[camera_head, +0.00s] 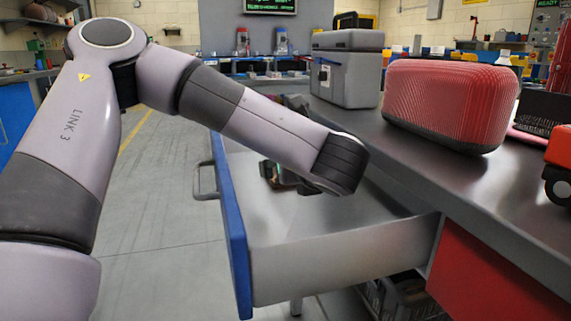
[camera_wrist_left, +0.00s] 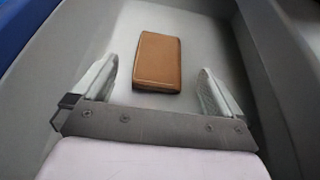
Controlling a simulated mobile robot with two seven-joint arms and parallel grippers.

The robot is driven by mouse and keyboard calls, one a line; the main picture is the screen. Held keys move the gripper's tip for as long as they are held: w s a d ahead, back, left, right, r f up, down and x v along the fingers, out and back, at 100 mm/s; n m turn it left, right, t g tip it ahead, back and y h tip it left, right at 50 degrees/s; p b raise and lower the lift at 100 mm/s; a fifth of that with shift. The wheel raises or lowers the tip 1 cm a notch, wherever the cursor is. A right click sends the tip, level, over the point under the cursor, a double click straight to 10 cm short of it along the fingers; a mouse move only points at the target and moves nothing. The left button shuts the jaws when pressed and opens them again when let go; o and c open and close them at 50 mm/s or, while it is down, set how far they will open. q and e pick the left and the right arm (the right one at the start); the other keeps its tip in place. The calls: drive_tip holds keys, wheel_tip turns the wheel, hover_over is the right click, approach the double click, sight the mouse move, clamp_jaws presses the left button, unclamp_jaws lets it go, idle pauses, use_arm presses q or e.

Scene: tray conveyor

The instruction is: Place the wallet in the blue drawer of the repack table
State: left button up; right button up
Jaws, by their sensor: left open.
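The blue drawer (camera_head: 234,235) of the repack table is pulled out, with a blue front and grey inner walls. The brown wallet (camera_wrist_left: 157,62) lies flat on the drawer floor in the left wrist view. My left gripper (camera_wrist_left: 156,72) is open and empty above the floor, its two fingers spread to either side, with the wallet ahead between them and apart from both. In the head view my left arm reaches over the drawer and hides most of the gripper and the wallet. My right gripper is not in view.
The repack table (camera_head: 405,150) holds a red ribbed case (camera_head: 450,103), a grey box (camera_head: 346,75) and an orange toy vehicle (camera_head: 560,165) on the right. A red drawer front (camera_head: 490,275) is below. A dark crate (camera_head: 405,298) stands under the drawer.

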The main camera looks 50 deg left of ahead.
use_arm(q)
drive_tip(key=shift+v, duration=2.2)
